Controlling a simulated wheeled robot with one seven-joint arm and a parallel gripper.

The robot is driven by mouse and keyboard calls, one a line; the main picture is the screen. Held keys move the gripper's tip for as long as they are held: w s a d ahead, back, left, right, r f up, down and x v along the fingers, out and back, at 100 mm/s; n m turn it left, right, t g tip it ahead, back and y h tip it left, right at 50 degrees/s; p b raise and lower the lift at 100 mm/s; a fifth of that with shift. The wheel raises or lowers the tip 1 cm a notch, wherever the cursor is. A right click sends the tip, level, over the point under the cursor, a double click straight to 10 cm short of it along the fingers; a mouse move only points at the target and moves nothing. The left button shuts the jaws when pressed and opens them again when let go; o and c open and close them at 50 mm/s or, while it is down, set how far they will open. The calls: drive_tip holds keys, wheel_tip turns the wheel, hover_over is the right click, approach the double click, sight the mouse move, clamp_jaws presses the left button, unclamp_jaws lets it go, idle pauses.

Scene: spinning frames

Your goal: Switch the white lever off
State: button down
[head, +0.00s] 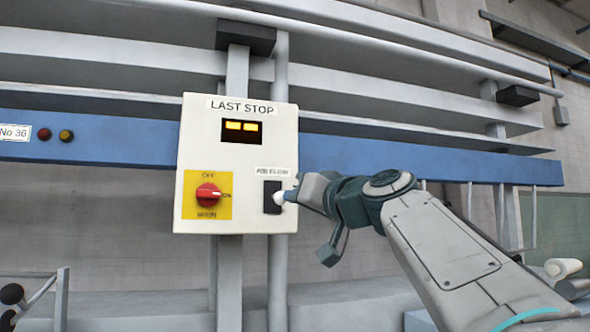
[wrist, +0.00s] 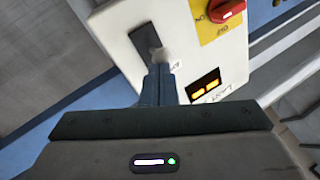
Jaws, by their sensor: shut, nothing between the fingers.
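The white lever (head: 279,198) has a rounded knob and stands out from a dark slot plate (head: 270,190) at the lower right of a cream control box (head: 195,130). In the wrist view, the lever (wrist: 160,53) shows just past my fingertips, in front of the dark plate (wrist: 143,38). My gripper (head: 300,190) is shut and empty, coming from the right with its tips close beside the knob. In the wrist view the gripper (wrist: 158,72) covers part of the lever's surroundings. I cannot tell whether tips and knob touch.
The box also has a red rotary switch (head: 208,195) on a yellow plate (head: 188,208) and a lit amber display (head: 241,142). A blue rail (head: 110,140) runs behind, with grey bars above. Posts (head: 230,270) support the box; open space lies in front.

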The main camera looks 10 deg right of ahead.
drive_tip(key=shift+f+b, duration=0.3)
drive_tip(key=shift+b, duration=0.25)
drive_tip(key=r+v, duration=0.1)
drive_tip(key=v, duration=1.2)
drive_tip(key=shift+d+r, duration=0.35)
drive_tip(key=shift+r, duration=0.1)
drive_tip(key=shift+w, duration=0.25)
